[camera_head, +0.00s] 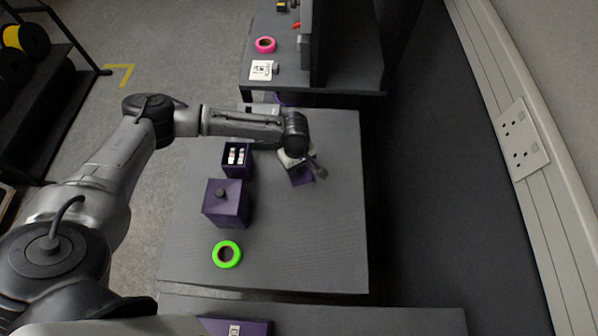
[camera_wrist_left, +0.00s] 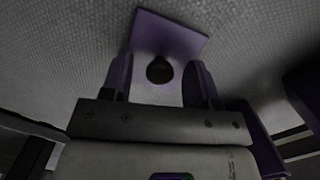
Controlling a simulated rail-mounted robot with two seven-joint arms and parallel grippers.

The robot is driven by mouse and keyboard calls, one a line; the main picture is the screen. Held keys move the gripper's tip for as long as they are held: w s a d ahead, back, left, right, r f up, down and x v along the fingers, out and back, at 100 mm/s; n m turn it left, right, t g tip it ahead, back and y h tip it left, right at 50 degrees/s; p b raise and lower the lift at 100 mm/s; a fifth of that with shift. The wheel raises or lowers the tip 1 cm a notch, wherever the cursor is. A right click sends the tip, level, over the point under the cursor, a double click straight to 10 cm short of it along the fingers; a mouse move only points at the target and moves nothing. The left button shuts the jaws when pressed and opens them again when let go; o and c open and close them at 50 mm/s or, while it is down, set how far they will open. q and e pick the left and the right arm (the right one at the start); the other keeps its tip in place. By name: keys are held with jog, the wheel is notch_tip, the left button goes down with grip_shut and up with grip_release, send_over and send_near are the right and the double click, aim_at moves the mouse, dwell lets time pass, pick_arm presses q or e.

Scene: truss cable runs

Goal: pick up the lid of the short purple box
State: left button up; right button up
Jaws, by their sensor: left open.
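A flat square purple lid (camera_wrist_left: 172,35) with a round black knob (camera_wrist_left: 159,70) lies on the grey table in the left wrist view. In the head view a purple patch, which looks like this lid (camera_head: 301,178), shows under my left gripper (camera_head: 303,166), mostly hidden by it. My left gripper (camera_wrist_left: 160,82) is open, with its fingers on either side of the knob; I cannot tell whether they touch it. A short purple box (camera_head: 237,160) stands open left of the gripper, with white items inside. My right gripper is not in view.
A taller purple box (camera_head: 226,203) with a black-knobbed lid stands in front of the open box. A green tape roll (camera_head: 227,254) lies near the table's front. The table's (camera_head: 310,245) right front is clear. A dark wall rises to the right.

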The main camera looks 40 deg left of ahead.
pick_arm(q)
jog(key=shift+f, duration=0.15)
jog(key=shift+c, duration=0.4)
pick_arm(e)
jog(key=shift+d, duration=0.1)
pick_arm(q)
jog(key=c, duration=0.9)
